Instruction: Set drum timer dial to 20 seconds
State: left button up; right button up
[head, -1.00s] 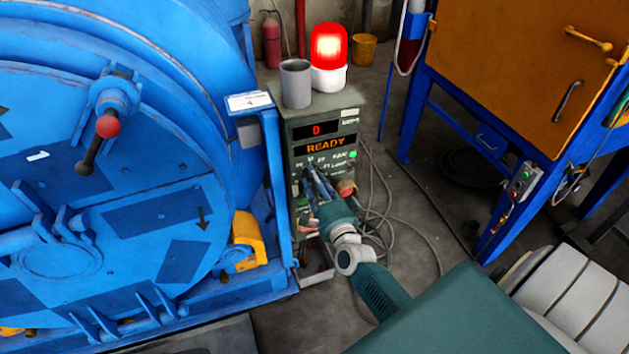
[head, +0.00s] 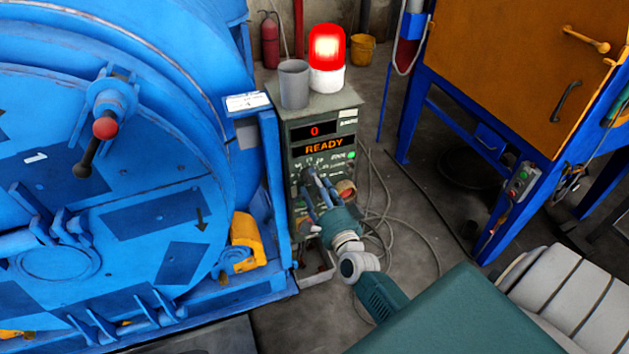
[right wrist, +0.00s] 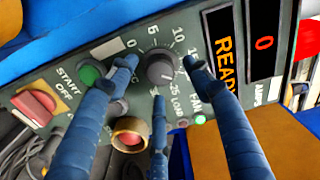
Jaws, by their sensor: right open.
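The timer dial is a dark round knob (right wrist: 160,69) on the grey-green control box (head: 318,107). In the right wrist view it sits inside a printed scale with 0, 5, 10 and 25 readable; some marks are covered by my fingers, and I cannot tell its exact setting. My right gripper (head: 318,187) is open at the front of the panel. In the right wrist view its three blue fingers (right wrist: 161,75) are spread around the dial; I cannot tell whether any touches it. The box displays show a red 0 (head: 315,130) and READY (head: 324,146). My left gripper is not in view.
A green start button (right wrist: 91,73) and a red off switch (right wrist: 35,105) are near the dial. A grey cup (head: 294,84) and a lit red beacon (head: 328,57) stand on the box. The blue drum machine (head: 150,130) is close on the left; cables lie right.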

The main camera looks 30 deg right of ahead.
jog(key=v, duration=1)
jog(key=shift+d, duration=0.15)
